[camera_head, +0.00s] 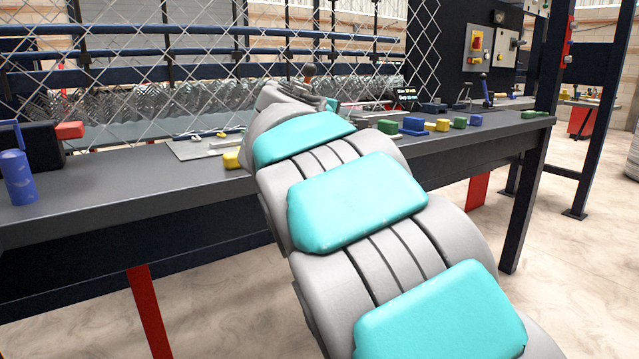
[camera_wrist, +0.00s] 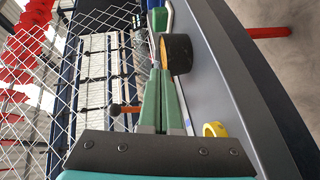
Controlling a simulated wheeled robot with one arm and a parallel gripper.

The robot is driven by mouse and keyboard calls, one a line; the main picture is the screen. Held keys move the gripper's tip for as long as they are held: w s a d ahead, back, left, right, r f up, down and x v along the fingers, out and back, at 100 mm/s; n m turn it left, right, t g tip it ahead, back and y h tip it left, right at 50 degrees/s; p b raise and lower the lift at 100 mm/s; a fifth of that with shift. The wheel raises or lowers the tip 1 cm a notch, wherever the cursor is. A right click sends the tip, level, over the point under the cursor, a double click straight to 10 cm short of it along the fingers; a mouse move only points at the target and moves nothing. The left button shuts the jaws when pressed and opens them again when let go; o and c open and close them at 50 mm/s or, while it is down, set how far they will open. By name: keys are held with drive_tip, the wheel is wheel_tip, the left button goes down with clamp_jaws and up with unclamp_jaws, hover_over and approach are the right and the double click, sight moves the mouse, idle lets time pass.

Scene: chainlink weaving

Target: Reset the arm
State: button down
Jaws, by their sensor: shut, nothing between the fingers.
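My arm reaches from the lower right over the grey bench (camera_head: 120,180) in the head view, and its own links hide my gripper there. In the wrist view my gripper (camera_wrist: 161,70) shows as two long green fingers. They lie close together, shut, with nothing between them. They point along the bench, with the chain-link mesh to their left. A dark round object (camera_wrist: 178,54) shows just right of the fingertips; whether it touches them I cannot tell. A yellow ring-like object (camera_wrist: 215,130) lies on the bench to the right of the fingers.
Chain-link mesh (camera_head: 190,60) stands behind the bench. A blue bottle (camera_head: 18,172) and a black box (camera_head: 38,150) stand at its left. A green block (camera_head: 388,127), a blue block (camera_head: 414,126) and several other coloured pieces line the right part. An orange-brown knob (camera_head: 309,70) rises behind my arm.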

drive_tip(key=s+d+f+m+g, duration=0.6)
drive_tip(key=s+d+f+g, duration=0.2)
drive_tip(key=s+d+f, duration=1)
drive_tip(key=s+a+f+m+g+y, duration=0.1)
drive_tip(key=s+a+f+g+y, duration=0.1)
drive_tip(key=s+f, duration=0.4)
drive_tip(key=s+a+f+m+g+y, duration=0.2)
drive_tip(key=s+f, duration=0.5)
drive_tip(key=s, duration=0.9)
drive_tip(key=s+a+f+m+g+y, duration=0.2)
drive_tip(key=s+f, duration=0.5)
drive_tip(key=s, duration=0.4)
drive_tip(key=shift+s+a+g, duration=0.4)
drive_tip(key=shift+a+g, duration=0.5)
drive_tip(key=shift+g, duration=0.2)
drive_tip(key=shift+f, duration=0.1)
